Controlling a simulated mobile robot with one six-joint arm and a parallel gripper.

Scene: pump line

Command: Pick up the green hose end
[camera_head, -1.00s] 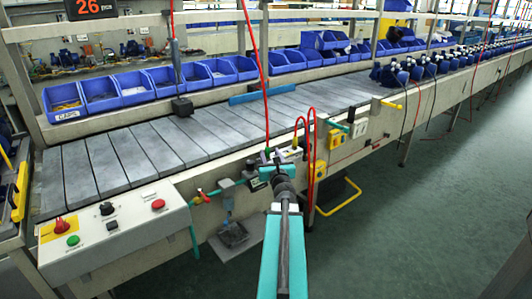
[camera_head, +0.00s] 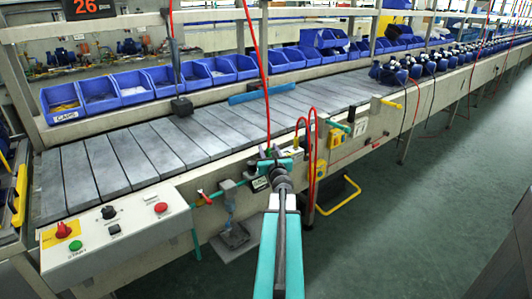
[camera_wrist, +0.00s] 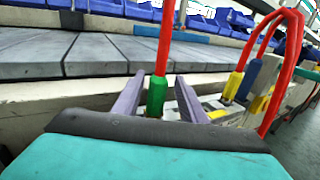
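The green hose end (camera_wrist: 156,98) hangs on a red hose (camera_wrist: 165,40) in the wrist view. It stands upright between the two grey fingers of my gripper (camera_wrist: 160,95). The fingers are apart, with a gap visible on the right side of the green end, so they do not appear closed on it. Its lower part is hidden behind the dark edge of my gripper. In the head view my gripper (camera_head: 271,158) is at the front edge of the conveyor, where the red hose (camera_head: 258,70) comes down; the green end is small there.
Other red hoses with a yellow end (camera_wrist: 232,86) and a blue end (camera_wrist: 251,76) stand close on the right. The conveyor (camera_head: 150,148) runs behind. A control box (camera_head: 118,232) is at the lower left, and blue bins (camera_head: 130,88) line the back.

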